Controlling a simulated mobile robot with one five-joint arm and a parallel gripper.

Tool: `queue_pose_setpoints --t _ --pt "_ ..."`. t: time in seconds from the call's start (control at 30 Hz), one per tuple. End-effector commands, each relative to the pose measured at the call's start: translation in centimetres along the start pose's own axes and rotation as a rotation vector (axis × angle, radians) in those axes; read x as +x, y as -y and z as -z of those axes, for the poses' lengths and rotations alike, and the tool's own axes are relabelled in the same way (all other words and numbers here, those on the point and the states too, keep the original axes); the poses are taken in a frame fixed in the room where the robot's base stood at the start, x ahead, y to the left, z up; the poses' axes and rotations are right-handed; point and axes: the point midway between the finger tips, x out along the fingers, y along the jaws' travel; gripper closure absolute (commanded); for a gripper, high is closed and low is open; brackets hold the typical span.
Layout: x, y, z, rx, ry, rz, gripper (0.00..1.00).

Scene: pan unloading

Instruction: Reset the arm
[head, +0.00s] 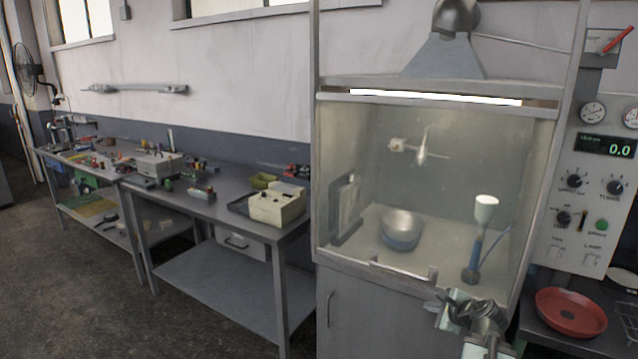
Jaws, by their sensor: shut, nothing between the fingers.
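My gripper (456,308) shows at the lower right in the head view, in front of the front edge of the glass-fronted fume cabinet (345,262). Its fingers are shut and I see nothing held between them. My arm comes up from the bottom edge of the picture below it. A red round pan (570,313) sits on the dark bench at the far right, apart from my gripper. A metal bowl (402,229) with a bluish lower part stands on the cabinet floor, behind and left of my gripper.
In the cabinet, a blue-handled stand (474,265) and a white cup-shaped piece (486,208) are behind my gripper. A control panel (590,190) rises at right. Metal workbenches (225,207) with instruments line the left wall. The floor at left is open.

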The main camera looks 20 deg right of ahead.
Motion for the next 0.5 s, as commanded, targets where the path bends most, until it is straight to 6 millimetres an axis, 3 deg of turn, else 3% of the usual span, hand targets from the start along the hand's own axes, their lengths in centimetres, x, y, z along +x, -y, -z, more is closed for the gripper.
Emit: queue_pose_setpoints --t 0.03,0.13,0.3,0.4,0.5 --pt "1.6 -2.1 -4.0 -0.149 0.032 -0.09 1.0" --pt "3.9 -7.5 -10.8 -0.481 0.101 -0.273 1.0" --pt "4.6 -18.0 -21.3 -1.123 0.281 -0.59 1.0" --pt "3.2 -23.3 -25.7 -1.485 0.402 -0.756 1.0" --pt "1.4 -27.0 -28.5 -1.768 0.508 -0.886 1.0"
